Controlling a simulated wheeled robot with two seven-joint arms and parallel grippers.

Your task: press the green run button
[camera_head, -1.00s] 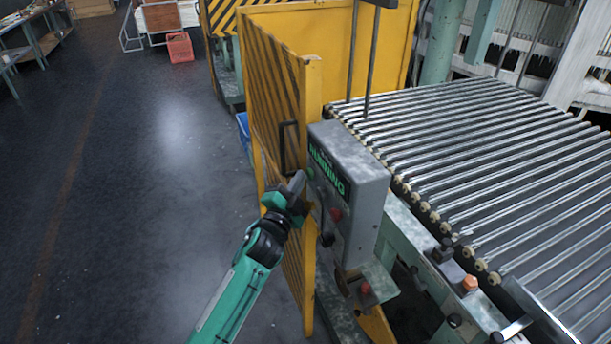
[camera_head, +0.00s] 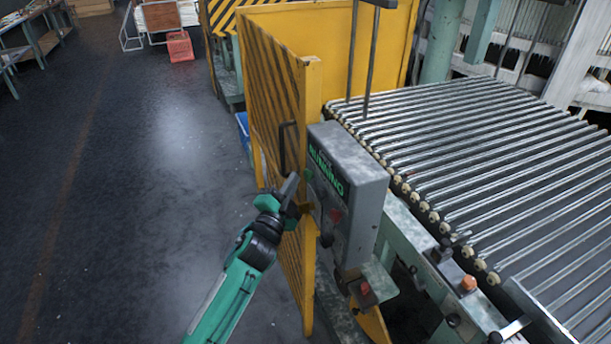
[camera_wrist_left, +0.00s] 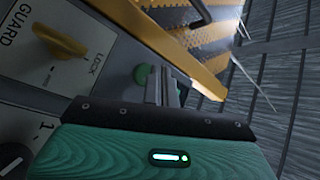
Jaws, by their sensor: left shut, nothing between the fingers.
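The green run button (camera_head: 308,175) is on the side face of the grey control box (camera_head: 362,212). In the left wrist view the green button (camera_wrist_left: 142,75) shows just left of the finger tips, partly hidden by them. My left gripper (camera_head: 291,184) is shut and empty, its tips close to the box face beside the button. A small gap seems to lie between tips and button. The shut fingers also show in the left wrist view (camera_wrist_left: 163,84). Green lettering (camera_head: 326,168) on the box appears to read RUNNING. My right gripper is out of view.
A yellow guard door (camera_head: 278,120) with a black handle (camera_head: 284,148) stands behind the gripper. A red button (camera_head: 336,214) is lower on the box. A yellow guard-lock knob (camera_wrist_left: 60,38) is in the wrist view.

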